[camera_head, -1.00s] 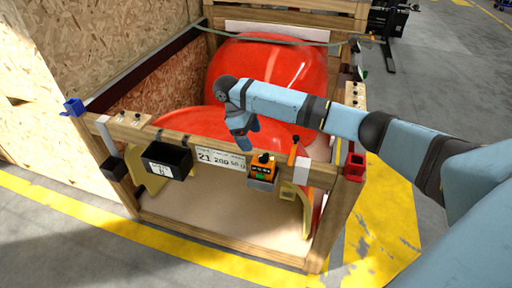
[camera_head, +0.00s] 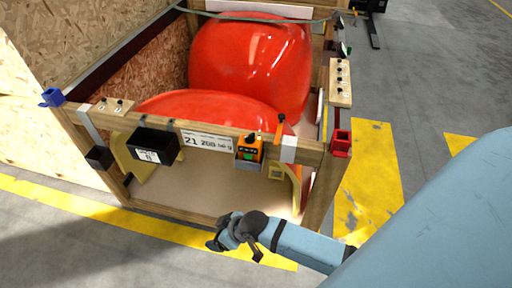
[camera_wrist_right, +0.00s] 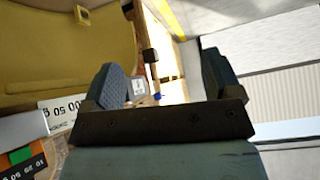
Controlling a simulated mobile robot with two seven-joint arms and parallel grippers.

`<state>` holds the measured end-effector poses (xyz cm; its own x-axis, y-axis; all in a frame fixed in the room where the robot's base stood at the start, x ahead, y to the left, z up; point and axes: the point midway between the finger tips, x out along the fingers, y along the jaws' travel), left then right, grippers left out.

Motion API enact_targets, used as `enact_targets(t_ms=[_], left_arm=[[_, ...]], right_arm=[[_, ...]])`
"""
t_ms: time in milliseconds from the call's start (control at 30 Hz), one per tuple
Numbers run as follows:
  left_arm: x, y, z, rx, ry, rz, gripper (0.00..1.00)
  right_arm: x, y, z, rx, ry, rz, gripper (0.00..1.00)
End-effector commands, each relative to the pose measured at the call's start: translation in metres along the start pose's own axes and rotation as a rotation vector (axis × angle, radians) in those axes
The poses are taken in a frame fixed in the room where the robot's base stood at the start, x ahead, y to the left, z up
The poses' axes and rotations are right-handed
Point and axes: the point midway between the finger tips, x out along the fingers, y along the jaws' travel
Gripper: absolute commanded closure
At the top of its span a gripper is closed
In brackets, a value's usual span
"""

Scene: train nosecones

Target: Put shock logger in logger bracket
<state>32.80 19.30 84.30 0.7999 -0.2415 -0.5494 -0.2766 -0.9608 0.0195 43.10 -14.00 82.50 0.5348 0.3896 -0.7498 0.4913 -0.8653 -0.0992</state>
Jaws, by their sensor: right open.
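The orange shock logger (camera_head: 252,145) with a black knob and a green patch sits upright in the grey logger bracket (camera_head: 247,166) on the crate's front top beam. Its orange body shows above the bracket. Part of it also shows at the lower left of the right wrist view, where an orange and green face (camera_wrist_right: 20,158) is visible. My right gripper (camera_head: 222,240) is low in front of the crate, below and apart from the logger. In the right wrist view its fingers (camera_wrist_right: 166,85) are spread with nothing between them. My left gripper is not in view.
The wooden crate's front beam (camera_head: 312,158) carries a black box (camera_head: 152,147), a white number plate (camera_head: 207,141) and an orange-handled item (camera_head: 281,126). A red corner piece (camera_head: 341,143) is at right. Large red nosecones (camera_head: 250,60) fill the crate. Floor in front is clear.

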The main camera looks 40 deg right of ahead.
Motion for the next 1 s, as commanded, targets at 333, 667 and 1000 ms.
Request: enact_targets(t_ms=[333,667,1000], left_arm=[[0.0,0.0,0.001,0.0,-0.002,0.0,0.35],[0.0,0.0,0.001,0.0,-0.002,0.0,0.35],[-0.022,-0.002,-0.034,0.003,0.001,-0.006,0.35]], right_arm=[[-0.078,-0.007,0.07,0.098,0.259,0.204,0.16],[-0.089,-0.006,0.076,0.095,0.286,0.233,0.16],[-0.12,-0.008,0.051,0.097,0.285,0.238,0.16]])
